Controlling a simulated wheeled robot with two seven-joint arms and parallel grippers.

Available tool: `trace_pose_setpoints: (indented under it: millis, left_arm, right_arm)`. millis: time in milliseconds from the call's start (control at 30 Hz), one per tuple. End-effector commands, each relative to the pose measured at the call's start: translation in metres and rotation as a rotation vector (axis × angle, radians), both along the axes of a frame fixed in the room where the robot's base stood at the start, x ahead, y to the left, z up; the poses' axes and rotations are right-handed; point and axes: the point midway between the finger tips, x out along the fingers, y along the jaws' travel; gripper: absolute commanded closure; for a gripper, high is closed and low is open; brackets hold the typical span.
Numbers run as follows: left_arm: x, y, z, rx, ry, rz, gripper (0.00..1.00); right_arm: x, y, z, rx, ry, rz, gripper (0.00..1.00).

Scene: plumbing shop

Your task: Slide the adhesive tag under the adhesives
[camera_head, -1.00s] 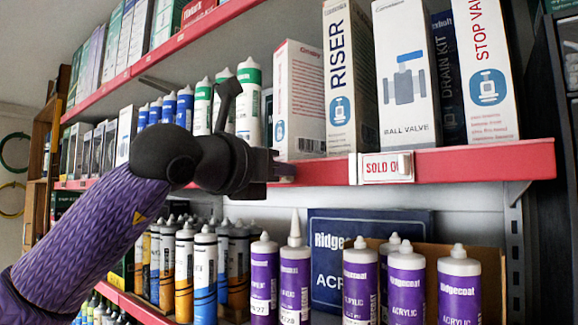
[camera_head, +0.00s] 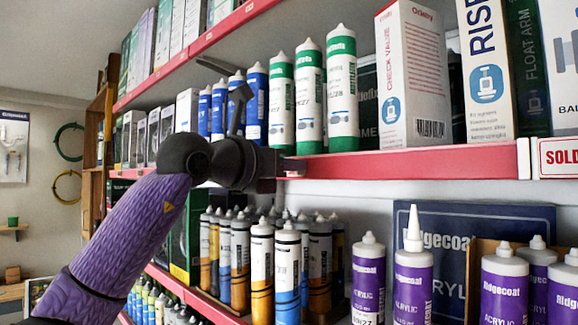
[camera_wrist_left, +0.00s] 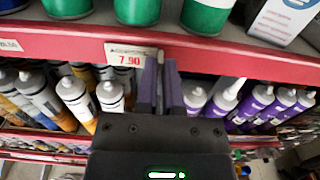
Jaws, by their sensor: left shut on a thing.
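My left gripper (camera_head: 284,168) is at the front of the red middle shelf rail, below the green-labelled cartridges (camera_head: 310,100). In the left wrist view its two dark fingers (camera_wrist_left: 161,85) are close together at the right end of a white price tag (camera_wrist_left: 127,54) reading 7.90. The gripper is shut on this tag, which lies along the red rail (camera_wrist_left: 60,42). The small word above the price is too blurred to read surely. In the head view only a pale bit of the tag (camera_head: 293,167) shows by the fingertips. My right gripper is out of view.
Blue cartridges (camera_head: 255,103) stand left of the green ones, and a check valve box (camera_head: 414,80) stands right. A SOLD OUT tag (camera_head: 558,157) is further right on the rail. Purple Ridgecoat cartridges (camera_head: 413,285) and yellow and blue ones (camera_head: 287,270) stand below.

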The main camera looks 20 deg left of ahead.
Motion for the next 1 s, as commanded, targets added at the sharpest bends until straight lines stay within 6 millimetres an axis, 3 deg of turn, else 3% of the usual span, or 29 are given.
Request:
trace_pose_setpoints:
  millis: [267,300,467,767,1000]
  left_arm:
    - [0.0,0.0,0.001,0.0,-0.001,-0.001,1.0]
    - [0.0,0.0,0.001,0.0,-0.001,-0.001,0.88]
    - [0.0,0.0,0.0,0.0,0.0,-0.001,0.56]
    - [-0.004,0.001,-0.001,0.0,0.0,0.0,0.56]
    - [-0.056,0.021,-0.005,0.0,-0.004,0.002,0.56]
  right_arm:
    - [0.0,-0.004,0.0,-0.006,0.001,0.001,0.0]
    - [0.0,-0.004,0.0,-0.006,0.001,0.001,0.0]
    - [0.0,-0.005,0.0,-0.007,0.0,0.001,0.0]
    - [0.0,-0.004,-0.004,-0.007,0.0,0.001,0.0]
    - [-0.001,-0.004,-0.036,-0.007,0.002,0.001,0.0]
